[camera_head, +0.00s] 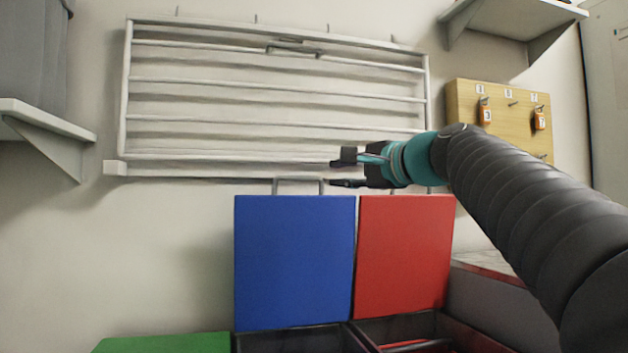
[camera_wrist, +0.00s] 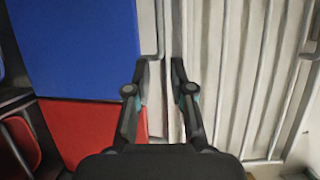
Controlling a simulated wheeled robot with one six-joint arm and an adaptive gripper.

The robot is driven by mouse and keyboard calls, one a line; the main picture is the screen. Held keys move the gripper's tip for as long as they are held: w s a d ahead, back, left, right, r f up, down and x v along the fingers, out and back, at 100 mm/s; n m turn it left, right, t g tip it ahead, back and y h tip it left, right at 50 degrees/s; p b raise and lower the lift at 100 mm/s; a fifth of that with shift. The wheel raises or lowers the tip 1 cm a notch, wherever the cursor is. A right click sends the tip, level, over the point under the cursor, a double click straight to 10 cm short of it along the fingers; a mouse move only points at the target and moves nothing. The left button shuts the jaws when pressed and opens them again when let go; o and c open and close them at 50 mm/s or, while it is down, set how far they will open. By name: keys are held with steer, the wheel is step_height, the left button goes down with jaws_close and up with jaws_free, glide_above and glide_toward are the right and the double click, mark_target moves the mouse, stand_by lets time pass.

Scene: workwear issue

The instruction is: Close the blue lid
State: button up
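The blue lid (camera_head: 295,262) stands open and upright in the head view, with a grey metal handle (camera_head: 299,181) at its top edge. It also fills the upper left of the wrist view (camera_wrist: 78,45). My gripper (camera_head: 340,170) is open, with nothing seen between its fingers. In the head view it appears just right of the handle and above the lid's top right corner; the depth gap is unclear. In the wrist view my fingers (camera_wrist: 161,82) point past the lid's edge, with a pale strip and the rack behind them.
A red lid (camera_head: 404,255) stands open right of the blue one. A green lid (camera_head: 165,343) lies flat at lower left. A white slatted rack (camera_head: 275,99) is on the wall behind. A wooden key board (camera_head: 500,118) hangs at right, below a shelf (camera_head: 512,18).

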mark_target(306, 178)
steer(key=p+x, duration=0.1)
steer(key=x, duration=1.1)
steer(key=shift+w+a+f+p, duration=0.1)
steer(key=shift+a+p, duration=0.05)
steer(key=shift+p, duration=0.25)
